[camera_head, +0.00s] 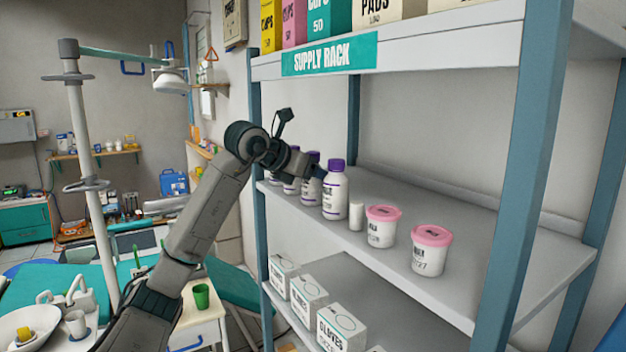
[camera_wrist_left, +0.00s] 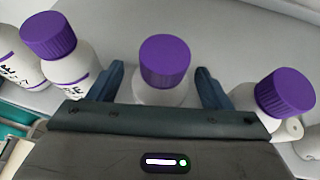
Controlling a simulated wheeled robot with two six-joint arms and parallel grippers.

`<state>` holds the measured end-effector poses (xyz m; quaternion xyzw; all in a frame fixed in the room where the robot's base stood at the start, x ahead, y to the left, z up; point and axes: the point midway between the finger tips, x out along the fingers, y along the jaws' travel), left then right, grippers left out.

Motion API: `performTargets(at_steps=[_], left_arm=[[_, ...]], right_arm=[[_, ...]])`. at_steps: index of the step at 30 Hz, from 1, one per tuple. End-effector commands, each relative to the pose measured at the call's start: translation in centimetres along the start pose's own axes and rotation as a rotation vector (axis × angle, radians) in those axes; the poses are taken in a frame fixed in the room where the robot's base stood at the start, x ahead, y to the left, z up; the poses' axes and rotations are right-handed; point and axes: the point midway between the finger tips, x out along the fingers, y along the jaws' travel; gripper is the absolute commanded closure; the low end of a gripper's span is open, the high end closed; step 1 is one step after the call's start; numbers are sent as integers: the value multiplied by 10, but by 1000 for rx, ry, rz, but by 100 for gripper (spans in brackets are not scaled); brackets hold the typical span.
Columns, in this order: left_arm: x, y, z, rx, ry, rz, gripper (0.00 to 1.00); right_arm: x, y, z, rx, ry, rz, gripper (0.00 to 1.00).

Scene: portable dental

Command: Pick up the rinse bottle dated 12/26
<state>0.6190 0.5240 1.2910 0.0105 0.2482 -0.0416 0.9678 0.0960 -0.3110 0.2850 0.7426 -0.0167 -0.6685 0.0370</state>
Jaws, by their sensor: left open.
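Several white rinse bottles with purple caps stand in a row on the rack's middle shelf. The nearest bottle (camera_head: 335,196) is the clearest in the head view; a bottle behind it (camera_head: 311,190) is partly hidden by my arm. I cannot read the dates. My left gripper (camera_head: 316,172) is open at the row. In the left wrist view its fingers (camera_wrist_left: 160,84) stand either side of one purple-capped bottle (camera_wrist_left: 165,62), with no visible grip on it. Another bottle (camera_wrist_left: 284,96) is just outside the right finger, and one (camera_wrist_left: 58,52) is outside the left finger. My right gripper is not seen.
A small white cylinder (camera_head: 356,216) and two pink-lidded tubs (camera_head: 382,226) (camera_head: 431,250) stand nearer along the same shelf (camera_head: 470,240). The upper shelf (camera_head: 440,35) overhangs, and a blue post (camera_head: 258,130) stands at the rack's left. Glove boxes (camera_head: 341,328) sit below.

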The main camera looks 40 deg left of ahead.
Motion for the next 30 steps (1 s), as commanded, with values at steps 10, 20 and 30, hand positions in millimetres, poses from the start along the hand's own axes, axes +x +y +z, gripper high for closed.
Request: performTargets(at_steps=[10,20,30], left_arm=[[0,0,0,0,0,0,73],[-2,1,1,0,-1,0,82],[-17,10,16,2,-2,-1,82]], right_arm=[[0,0,0,0,0,0,64],[-1,-1,-1,0,1,-1,64],[-13,-2,0,1,0,-3,64]])
